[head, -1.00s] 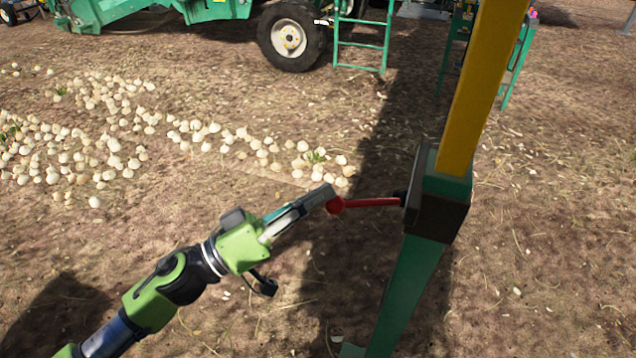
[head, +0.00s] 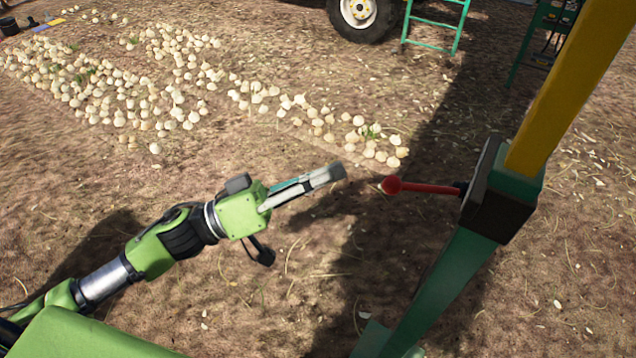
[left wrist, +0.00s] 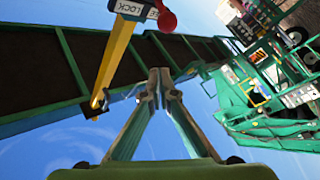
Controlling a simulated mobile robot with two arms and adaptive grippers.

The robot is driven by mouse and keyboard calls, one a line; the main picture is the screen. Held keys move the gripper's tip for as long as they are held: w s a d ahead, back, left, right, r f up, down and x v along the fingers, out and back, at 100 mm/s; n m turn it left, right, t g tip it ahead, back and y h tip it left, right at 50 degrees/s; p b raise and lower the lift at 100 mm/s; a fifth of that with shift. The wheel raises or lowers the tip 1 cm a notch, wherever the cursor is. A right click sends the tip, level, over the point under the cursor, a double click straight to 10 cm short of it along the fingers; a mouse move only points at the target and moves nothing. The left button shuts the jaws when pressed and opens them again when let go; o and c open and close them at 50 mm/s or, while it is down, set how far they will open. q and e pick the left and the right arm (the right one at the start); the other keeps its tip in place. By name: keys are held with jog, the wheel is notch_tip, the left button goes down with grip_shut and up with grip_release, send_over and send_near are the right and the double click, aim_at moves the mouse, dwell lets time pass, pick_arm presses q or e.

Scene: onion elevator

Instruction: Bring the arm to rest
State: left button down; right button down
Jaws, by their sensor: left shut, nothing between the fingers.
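My left arm comes in from the left in the head view. Its gripper (head: 334,172) is shut and empty, a short gap to the left of the red lever's round knob (head: 391,185). The red lever (head: 430,188) sticks out to the left from a dark box (head: 497,205) on a green and yellow post. In the left wrist view the shut fingertips (left wrist: 160,76) point up at the frame, and the red knob (left wrist: 166,20) shows at the top beside a white label reading "LOCK" (left wrist: 131,8). My right gripper is not in view.
The yellow and green post (head: 565,90) stands close on the right. Several onions (head: 150,85) lie in rows on the soil. A wheel (head: 362,12) and a green ladder (head: 436,28) are at the back. Bare ground around my arm is clear.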

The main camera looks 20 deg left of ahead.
pick_arm(q)
jog(key=w+a+f+n+t+y, duration=0.2)
jog(key=w+a+f+y, duration=0.3)
jog(key=f, duration=0.4)
jog(key=w+a+f+n+t+y, duration=0.3)
jog(key=w+a+f+y, duration=0.15)
jog(key=a+f, duration=0.4)
jog(key=s+a+f+n+g+y, duration=0.1)
jog(key=s+a+f+y, duration=0.2)
jog(key=f, duration=0.9)
jog(key=s+a+f+g+y, duration=0.1)
jog(key=a+f+g+y, duration=0.2)
jog(key=f, duration=1)
jog(key=s+a+f+m+g+y, duration=0.1)
jog(key=s+a+f+g+y, duration=0.2)
jog(key=s+f, duration=1.5)
jog(key=s+d+f+m+g, duration=0.1)
jog(key=s+f, duration=0.3)
jog(key=s, duration=0.4)
jog(key=s+d+f+m+g, duration=0.1)
jog(key=s+d+f+g, duration=0.3)
jog(key=s, duration=0.4)
jog(key=s+d+f+g, duration=0.3)
jog(key=s+f, duration=0.2)
jog(key=s, duration=0.3)
jog(key=shift+d+f+m, duration=0.15)
jog(key=shift+f+m, duration=0.05)
jog(key=shift+m, duration=0.2)
jog(key=shift+s, duration=0.1)
